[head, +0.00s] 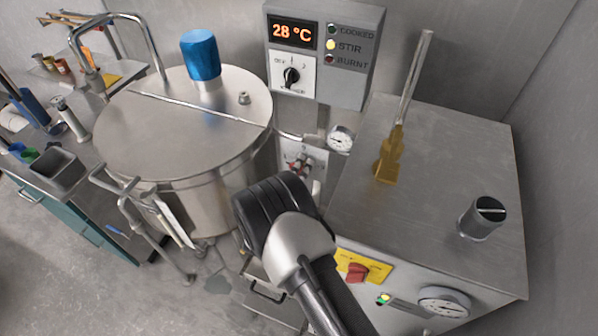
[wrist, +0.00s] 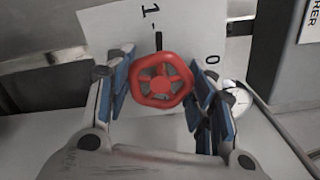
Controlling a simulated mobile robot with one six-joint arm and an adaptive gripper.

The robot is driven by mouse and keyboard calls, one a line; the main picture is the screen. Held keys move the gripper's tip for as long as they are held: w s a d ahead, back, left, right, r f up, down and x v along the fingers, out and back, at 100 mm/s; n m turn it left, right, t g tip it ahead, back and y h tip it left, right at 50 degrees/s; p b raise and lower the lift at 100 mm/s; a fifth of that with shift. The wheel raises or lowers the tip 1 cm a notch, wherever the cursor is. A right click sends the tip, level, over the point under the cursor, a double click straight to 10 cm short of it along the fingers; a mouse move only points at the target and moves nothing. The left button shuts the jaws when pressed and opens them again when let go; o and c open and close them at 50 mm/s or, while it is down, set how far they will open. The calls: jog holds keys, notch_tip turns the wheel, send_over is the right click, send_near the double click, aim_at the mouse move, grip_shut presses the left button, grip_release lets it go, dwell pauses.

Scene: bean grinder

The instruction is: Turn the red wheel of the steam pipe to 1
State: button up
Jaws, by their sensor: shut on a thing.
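The red wheel (wrist: 160,80) sits in the middle of the wrist view, in front of a white plate (wrist: 105,30). The plate carries a "1" above and left of the wheel and a "0" to its right. A dark vertical bar shows just above the wheel, close beside the "1". My gripper (wrist: 164,76) is shut on the wheel, with one blue-padded finger at its left and the other at its right. In the head view a small red part shows at the white plate (head: 313,157) behind my arm; details there are too small to tell.
A large steel kettle (head: 150,140) with a blue cap (head: 201,55) stands left. A control box (head: 353,80) reading 28 °C hangs above. A round gauge (head: 341,139) is close to the plate.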

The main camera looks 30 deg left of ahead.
jog(key=shift+n, duration=0.6)
jog(key=o, duration=1.1)
jog(key=s, duration=0.4)
jog(key=s+d, duration=0.1)
jog(key=s, duration=0.7)
jog(key=shift+d, duration=0.15)
